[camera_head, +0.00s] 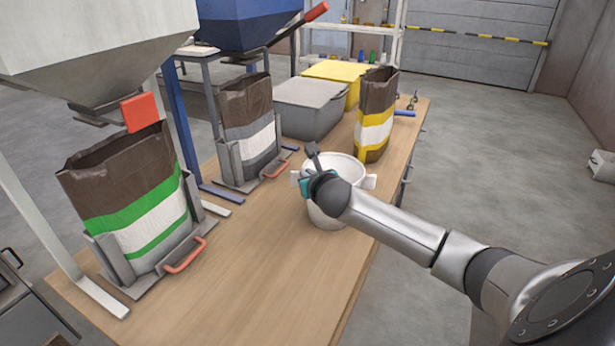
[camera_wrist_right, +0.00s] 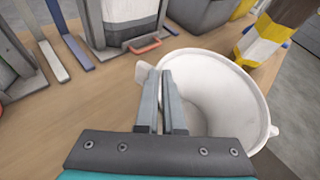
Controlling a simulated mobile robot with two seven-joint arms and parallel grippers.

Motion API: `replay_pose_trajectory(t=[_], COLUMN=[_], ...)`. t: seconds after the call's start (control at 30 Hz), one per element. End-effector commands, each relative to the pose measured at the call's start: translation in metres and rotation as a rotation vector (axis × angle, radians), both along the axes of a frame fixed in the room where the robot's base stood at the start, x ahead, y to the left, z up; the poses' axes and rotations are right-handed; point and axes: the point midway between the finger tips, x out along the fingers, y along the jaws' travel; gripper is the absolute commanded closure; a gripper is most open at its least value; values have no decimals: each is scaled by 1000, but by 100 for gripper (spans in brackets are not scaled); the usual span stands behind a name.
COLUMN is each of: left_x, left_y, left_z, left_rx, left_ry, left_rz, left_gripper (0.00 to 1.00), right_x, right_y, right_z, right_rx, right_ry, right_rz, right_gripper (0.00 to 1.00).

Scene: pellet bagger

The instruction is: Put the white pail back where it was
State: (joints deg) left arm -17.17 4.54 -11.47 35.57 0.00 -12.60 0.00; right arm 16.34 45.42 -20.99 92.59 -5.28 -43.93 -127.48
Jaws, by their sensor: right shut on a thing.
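The white pail (camera_head: 328,218) is upright near the middle of the wooden bench, close to its right edge. My right gripper (camera_head: 304,182) is at the pail's left side and is shut on its rim or side lug. I cannot tell whether the pail's base touches the bench. In the right wrist view the pail (camera_wrist_right: 235,85) looks empty, and the two fingers of my right gripper (camera_wrist_right: 161,85) are close together at its left rim. The wrist hides part of the pail. My left gripper is not in view.
An open bag with green bands (camera_head: 135,205) and a grey-banded bag (camera_head: 250,130) stand in holders under hoppers on the left. A yellow-banded bag (camera_head: 376,120) stands behind the pail. A grey bin (camera_head: 305,108) is farther back. The bench (camera_head: 270,260) is clear in front.

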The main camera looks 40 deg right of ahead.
Motion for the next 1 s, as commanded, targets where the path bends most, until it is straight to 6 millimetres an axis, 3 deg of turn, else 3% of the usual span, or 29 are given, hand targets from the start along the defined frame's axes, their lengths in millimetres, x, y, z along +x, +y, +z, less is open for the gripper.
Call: replay_pose_trajectory(t=[0.2, 0.23, 0.47, 0.8, 1.0], left_x=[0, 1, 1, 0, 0], left_y=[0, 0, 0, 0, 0], left_z=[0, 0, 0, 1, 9], left_rx=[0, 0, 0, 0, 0], left_ry=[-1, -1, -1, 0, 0], left_rz=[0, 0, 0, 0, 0], left_gripper=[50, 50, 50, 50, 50], right_x=[0, 0, 0, -1, -18], right_y=[0, 0, 0, 1, 6], right_z=[-2, -2, -1, 2, 10], right_rx=[-2, 0, 0, 0, -2], right_ry=[-1, 0, 0, 0, 2], right_rz=[0, -1, 0, 1, 2], right_gripper=[100, 91, 65, 65, 65])
